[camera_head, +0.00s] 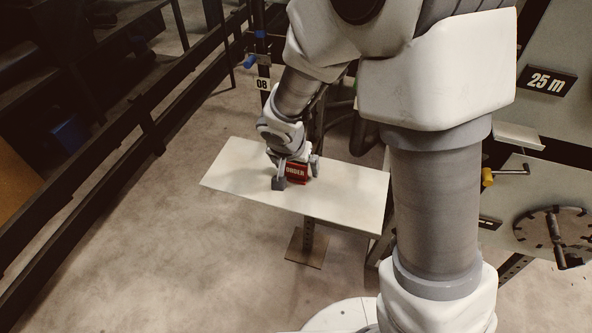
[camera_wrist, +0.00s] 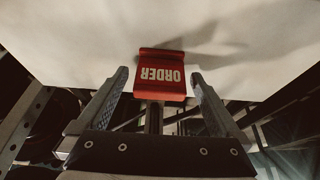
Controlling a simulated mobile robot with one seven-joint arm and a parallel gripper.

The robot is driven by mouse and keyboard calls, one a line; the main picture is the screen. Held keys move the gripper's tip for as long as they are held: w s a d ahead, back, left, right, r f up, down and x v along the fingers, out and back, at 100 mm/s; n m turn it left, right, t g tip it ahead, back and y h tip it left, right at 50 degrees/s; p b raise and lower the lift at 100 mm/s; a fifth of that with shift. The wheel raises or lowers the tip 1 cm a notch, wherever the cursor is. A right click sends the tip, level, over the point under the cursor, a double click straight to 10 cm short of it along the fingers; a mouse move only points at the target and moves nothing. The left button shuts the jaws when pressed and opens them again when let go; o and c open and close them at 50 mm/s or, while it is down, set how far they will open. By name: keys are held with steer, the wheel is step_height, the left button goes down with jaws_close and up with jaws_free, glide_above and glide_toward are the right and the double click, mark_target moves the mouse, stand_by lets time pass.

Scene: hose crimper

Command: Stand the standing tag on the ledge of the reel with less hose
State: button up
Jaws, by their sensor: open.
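The standing tag, red with white ORDER lettering, stands on a white table (camera_head: 345,196) in the head view (camera_head: 297,172). In the wrist view the tag (camera_wrist: 161,75) is upside down, between the two fingers near their tips. My gripper (camera_head: 296,173) is open around the tag, and in the wrist view (camera_wrist: 160,76) gaps show between the fingers and the tag's sides. At the right of the head view, a small pale ledge (camera_head: 518,136) sits below a 25 m sign (camera_head: 552,81). The hose amounts on the reels cannot be made out.
A yellow-ended crank (camera_head: 488,177) juts out near the pale ledge. A panel with a round dark-marked fitting (camera_head: 556,234) stands at the lower right. A post with an 08 plate (camera_head: 263,85) rises behind the table. Dark rails run along the left, with open floor between.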

steer(key=shift+r, duration=0.15)
steer(key=c, duration=1.5)
